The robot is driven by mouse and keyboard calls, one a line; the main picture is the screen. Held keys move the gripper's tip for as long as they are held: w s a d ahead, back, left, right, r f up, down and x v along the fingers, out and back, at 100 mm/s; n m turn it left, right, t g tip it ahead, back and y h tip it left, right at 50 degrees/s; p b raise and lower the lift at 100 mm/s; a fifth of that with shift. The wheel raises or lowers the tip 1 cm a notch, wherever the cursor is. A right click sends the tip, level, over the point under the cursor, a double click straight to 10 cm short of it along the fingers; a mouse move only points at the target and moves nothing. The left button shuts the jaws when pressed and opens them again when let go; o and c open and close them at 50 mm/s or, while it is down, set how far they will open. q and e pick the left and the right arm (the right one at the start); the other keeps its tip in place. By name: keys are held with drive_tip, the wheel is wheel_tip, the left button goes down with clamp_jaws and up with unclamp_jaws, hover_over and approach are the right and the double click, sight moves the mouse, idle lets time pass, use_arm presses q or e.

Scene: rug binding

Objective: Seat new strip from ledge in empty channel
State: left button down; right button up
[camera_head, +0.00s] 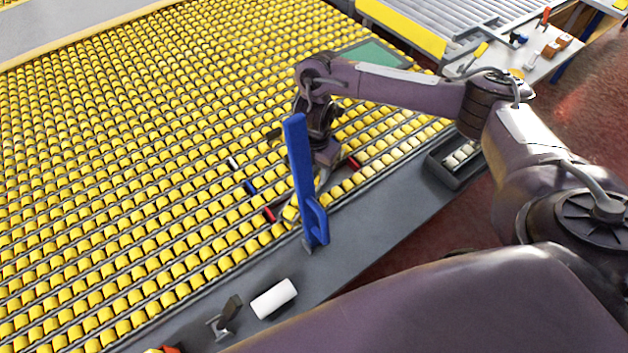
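My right gripper (312,190) points down over the near edge of the yellow roller bed (130,150). A tall blue upright piece with a loop handle (300,165) stands in front of it and hides part of the fingers, so I cannot tell whether they are open or shut, or whether they touch the blue piece. The grey ledge (375,235) runs along the bed's near side. No strip can be clearly made out on it, and I cannot pick out an empty channel among the rows. My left gripper is not in view.
A white cylinder (273,298) and a small dark clamp-like item (226,318) are on the ledge at lower middle. A dark tray with pale pieces (455,165) is at its right end. Small red (269,215), blue (251,187) and white (232,163) pieces sit among the rollers.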

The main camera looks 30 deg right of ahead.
drive_tip(key=shift+f, duration=0.2)
drive_tip(key=shift+r, duration=0.1)
clamp_jaws()
drive_tip(key=shift+r, duration=0.15)
